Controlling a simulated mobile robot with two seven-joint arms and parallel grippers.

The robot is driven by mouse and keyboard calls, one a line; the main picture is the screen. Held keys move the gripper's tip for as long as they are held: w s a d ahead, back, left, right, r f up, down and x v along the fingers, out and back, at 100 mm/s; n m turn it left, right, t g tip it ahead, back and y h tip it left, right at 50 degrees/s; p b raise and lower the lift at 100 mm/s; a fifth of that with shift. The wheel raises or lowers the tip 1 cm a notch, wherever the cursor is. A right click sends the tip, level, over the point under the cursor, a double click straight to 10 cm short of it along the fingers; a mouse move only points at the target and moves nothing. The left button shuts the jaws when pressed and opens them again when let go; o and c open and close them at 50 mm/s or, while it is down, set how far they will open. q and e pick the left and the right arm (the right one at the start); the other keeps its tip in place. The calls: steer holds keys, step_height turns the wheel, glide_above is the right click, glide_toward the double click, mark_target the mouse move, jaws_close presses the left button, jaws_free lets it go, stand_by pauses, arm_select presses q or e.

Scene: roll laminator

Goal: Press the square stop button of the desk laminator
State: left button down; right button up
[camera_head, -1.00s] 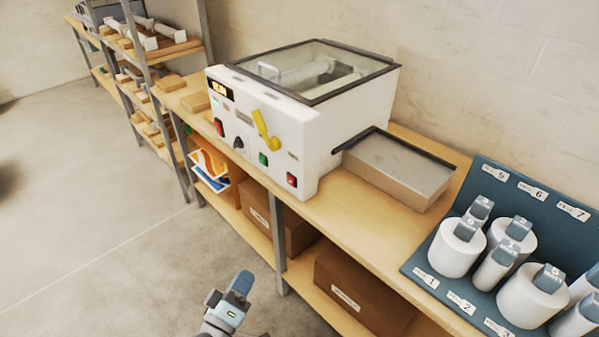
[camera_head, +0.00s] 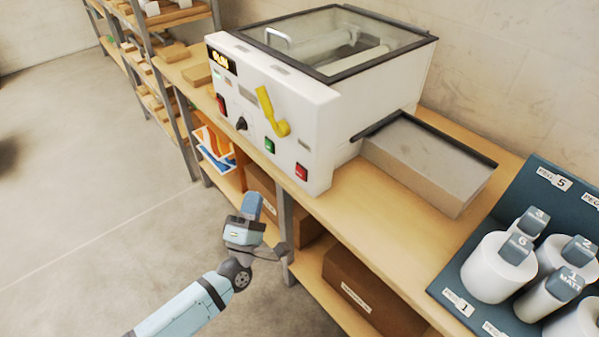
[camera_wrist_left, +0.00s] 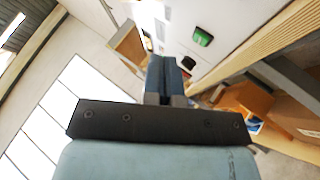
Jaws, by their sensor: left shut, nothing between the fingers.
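The white desk laminator (camera_head: 322,120) stands on the wooden bench. Its front panel has a red square button (camera_head: 301,172) at the lower right, a green one (camera_head: 269,146) left of it and another red one (camera_head: 221,104) at the far left. The button labels are too small to read. My left gripper (camera_head: 252,203) is shut and empty, in front of and below the panel, apart from it. In the left wrist view the shut fingers (camera_wrist_left: 164,75) point toward the panel, with the green button (camera_wrist_left: 202,37) ahead to the right. My right gripper is out of view.
A yellow lever (camera_head: 268,112) and a black knob (camera_head: 241,123) sit on the panel near the buttons. A grey-topped tray (camera_head: 428,160) adjoins the laminator's right side. A blue rack with white rolls (camera_head: 498,268) stands farther right. The floor left of the bench is clear.

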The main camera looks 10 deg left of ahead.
mark_target(300, 173)
arm_select(q)
steer(key=w+d+b, duration=0.2)
steer(key=w+d, duration=0.3)
steer(key=w, duration=0.2)
steer(key=shift+d, duration=0.2)
stand_by(0.8)
steer(key=shift+w+d, duration=0.1)
steer(key=shift+w, duration=0.05)
stand_by(1.1)
steer(key=shift+w+d+b, duration=0.15)
steer(key=shift+w+b, duration=0.1)
steer(key=shift+b, duration=0.1)
steer(key=shift+w+d, duration=0.25)
steer(key=shift+w, duration=0.05)
stand_by(0.6)
stand_by(0.4)
steer(key=shift+s+a, duration=0.5)
steer(key=shift+s, duration=0.15)
